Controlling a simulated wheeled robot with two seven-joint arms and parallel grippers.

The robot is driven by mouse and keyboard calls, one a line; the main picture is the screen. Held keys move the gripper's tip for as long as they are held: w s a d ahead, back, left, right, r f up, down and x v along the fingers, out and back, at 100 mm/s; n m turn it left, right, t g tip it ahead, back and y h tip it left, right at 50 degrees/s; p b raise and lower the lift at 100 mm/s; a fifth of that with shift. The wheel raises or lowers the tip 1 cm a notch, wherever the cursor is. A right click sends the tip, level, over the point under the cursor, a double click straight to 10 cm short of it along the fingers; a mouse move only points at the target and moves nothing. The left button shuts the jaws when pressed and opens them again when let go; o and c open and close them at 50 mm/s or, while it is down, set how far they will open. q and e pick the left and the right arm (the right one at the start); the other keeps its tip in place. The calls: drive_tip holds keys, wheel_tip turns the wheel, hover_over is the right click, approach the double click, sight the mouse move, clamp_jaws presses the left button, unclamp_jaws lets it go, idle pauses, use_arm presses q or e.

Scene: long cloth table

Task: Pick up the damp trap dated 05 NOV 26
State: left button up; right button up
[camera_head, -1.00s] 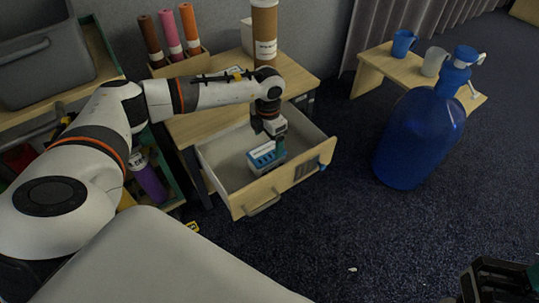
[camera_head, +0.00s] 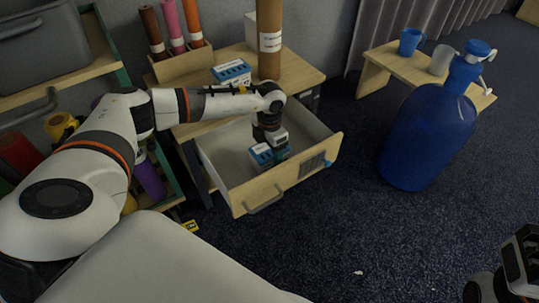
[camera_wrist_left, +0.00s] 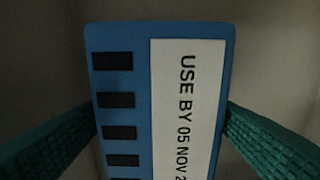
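A blue damp trap (camera_head: 261,156) with a white label lies in the open drawer (camera_head: 225,180). In the left wrist view the trap (camera_wrist_left: 125,80) fills the middle, and its label reads "USE BY 05 NOV 2", cut off by the frame edge. My left gripper (camera_head: 272,150) reaches down into the drawer at the trap. Its green fingers are apart, one on each side of the trap; whether they touch it is not clear. Another blue and white box (camera_head: 231,72) stands on the desk top, its label too small to read. My right gripper (camera_head: 522,262) is partly in view at bottom right.
A brown tube (camera_head: 269,40) stands on the desk behind the drawer. The drawer's walls and front surround my left gripper. A large blue bottle (camera_head: 428,135) and a low bench (camera_head: 400,62) with cups stand to the right. Shelves are at left.

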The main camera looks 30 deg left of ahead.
use_arm(q)
drive_tip(key=c, duration=0.9)
drive_tip(key=shift+c, duration=0.3)
drive_tip(key=shift+r, duration=0.15)
